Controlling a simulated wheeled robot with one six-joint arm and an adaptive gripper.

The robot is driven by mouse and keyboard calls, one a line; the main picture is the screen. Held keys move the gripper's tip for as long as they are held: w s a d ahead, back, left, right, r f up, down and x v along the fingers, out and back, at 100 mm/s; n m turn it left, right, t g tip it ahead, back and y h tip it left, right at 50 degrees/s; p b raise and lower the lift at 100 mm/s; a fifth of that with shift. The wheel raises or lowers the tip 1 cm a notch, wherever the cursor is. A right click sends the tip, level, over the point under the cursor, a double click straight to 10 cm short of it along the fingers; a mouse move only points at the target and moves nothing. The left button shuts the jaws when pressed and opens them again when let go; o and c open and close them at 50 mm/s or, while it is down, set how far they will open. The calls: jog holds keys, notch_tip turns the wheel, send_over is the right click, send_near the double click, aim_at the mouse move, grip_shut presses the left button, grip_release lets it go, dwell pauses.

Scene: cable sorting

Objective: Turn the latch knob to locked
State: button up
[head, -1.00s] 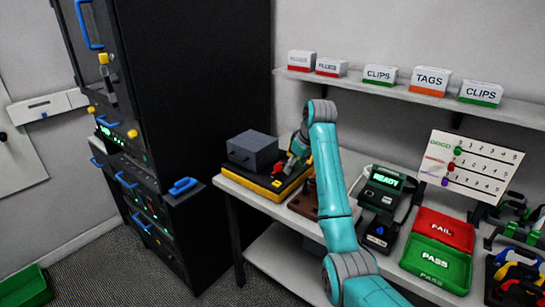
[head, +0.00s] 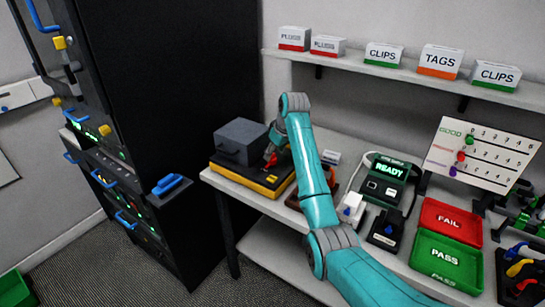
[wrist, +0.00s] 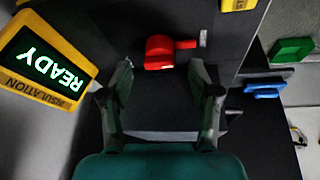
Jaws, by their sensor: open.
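The red latch knob (wrist: 160,52) sits on a dark panel in the wrist view. Its lever points right, towards a small pale mark on the panel. In the head view a red bit of the knob (head: 271,160) shows on the yellow-and-black unit (head: 245,178), partly hidden by my arm. My gripper (wrist: 162,78) is open and empty. Its two fingers reach towards the knob, one on each side of it and a little below it in the wrist view; I see no contact. In the head view the gripper is mostly hidden behind my arm.
A yellow-framed INSULATION display (wrist: 45,65) reading READY is left in the wrist view. A grey box (head: 240,142) stands on the unit's back. A black cabinet (head: 180,90) stands left of the bench. Red FAIL (head: 450,220) and green PASS (head: 443,257) trays lie right.

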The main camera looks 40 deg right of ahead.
aim_at(273, 156)
jog(key=shift+x, duration=1.65)
jog(key=c, duration=1.1)
